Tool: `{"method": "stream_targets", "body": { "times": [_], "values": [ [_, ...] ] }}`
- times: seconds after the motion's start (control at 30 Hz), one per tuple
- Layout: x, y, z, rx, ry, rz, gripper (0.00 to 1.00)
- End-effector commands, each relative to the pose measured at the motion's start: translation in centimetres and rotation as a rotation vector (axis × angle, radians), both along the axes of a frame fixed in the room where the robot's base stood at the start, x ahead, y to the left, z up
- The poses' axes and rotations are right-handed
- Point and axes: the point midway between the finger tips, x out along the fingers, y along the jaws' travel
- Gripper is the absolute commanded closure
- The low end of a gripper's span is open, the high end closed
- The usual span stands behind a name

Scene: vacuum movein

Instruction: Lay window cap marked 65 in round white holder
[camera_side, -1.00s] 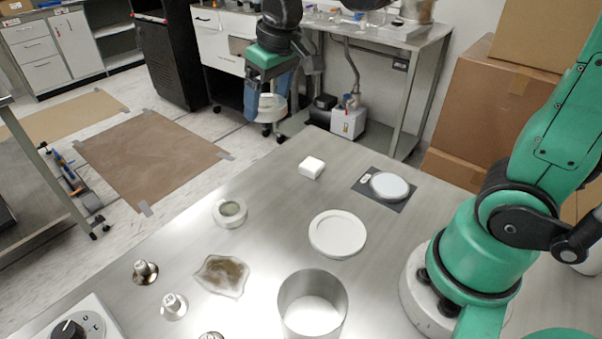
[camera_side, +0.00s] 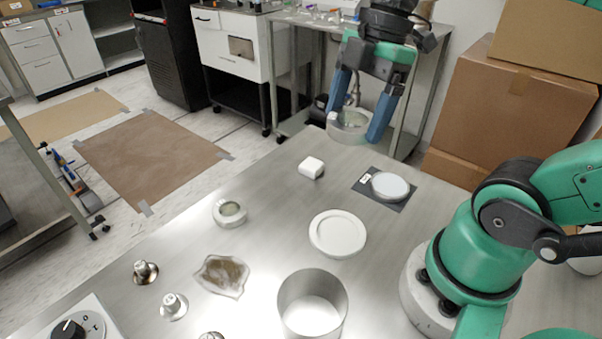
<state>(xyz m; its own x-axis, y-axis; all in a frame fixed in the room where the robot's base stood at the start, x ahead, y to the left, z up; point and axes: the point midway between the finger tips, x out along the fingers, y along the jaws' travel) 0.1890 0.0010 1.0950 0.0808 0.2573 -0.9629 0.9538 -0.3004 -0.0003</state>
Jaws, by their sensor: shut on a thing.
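My gripper (camera_side: 356,123), with two blue fingers, is at the top right of centre, above the far edge of the table. It is shut on a round, pale, partly see-through cap (camera_side: 348,128), held roughly level between the fingers. No number can be read on this cap. A round white shallow dish (camera_side: 338,235), which looks like the white holder, lies empty on the table, nearer the camera than my gripper.
A pale disc (camera_side: 389,186) lies on a dark labelled mat (camera_side: 369,197). A white block (camera_side: 311,167) sits left of it. A metal cylinder (camera_side: 312,305), a stained cloth-like patch (camera_side: 222,275) and small metal fittings (camera_side: 173,306) are in front.

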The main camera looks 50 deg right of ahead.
Motion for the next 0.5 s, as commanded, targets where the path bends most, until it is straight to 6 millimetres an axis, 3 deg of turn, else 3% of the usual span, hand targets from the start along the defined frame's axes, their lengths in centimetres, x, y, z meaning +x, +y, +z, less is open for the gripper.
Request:
{"method": "stream_targets", "body": {
  "times": [0.2, 0.5],
  "values": [
    [0.0, 0.0, -5.2, 0.000, -0.001, 0.000, 0.86],
    [0.1, 0.0, -10.7, -0.001, 0.000, -0.001, 0.86]
  ]
}}
